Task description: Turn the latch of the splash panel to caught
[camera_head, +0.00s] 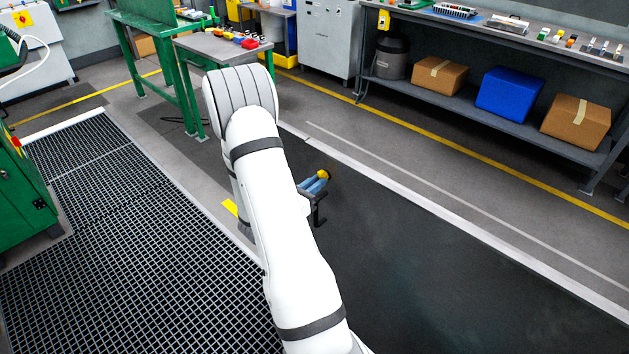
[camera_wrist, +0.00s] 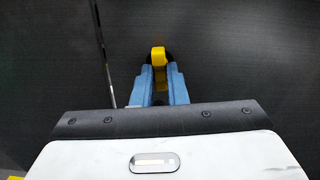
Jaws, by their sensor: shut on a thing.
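The yellow latch (camera_wrist: 158,57) shows in the wrist view against a dark, flat surface (camera_wrist: 230,60), which looks like the splash panel. A dark round base shows behind its upper end. My gripper (camera_wrist: 158,76) has its two blue fingers on either side of the latch and is shut on it. The fingers hide part of the latch's lower end. In the head view, the yellow latch (camera_head: 324,174) is small at the tips of my gripper (camera_head: 318,181). I cannot tell from these frames whether the latch is caught.
A thin metal edge (camera_wrist: 104,55) runs left of the latch in the wrist view. In the head view, a floor grating (camera_head: 120,240) lies left of my arm. A green table (camera_head: 150,40) and a shelf bench (camera_head: 480,95) stand farther back.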

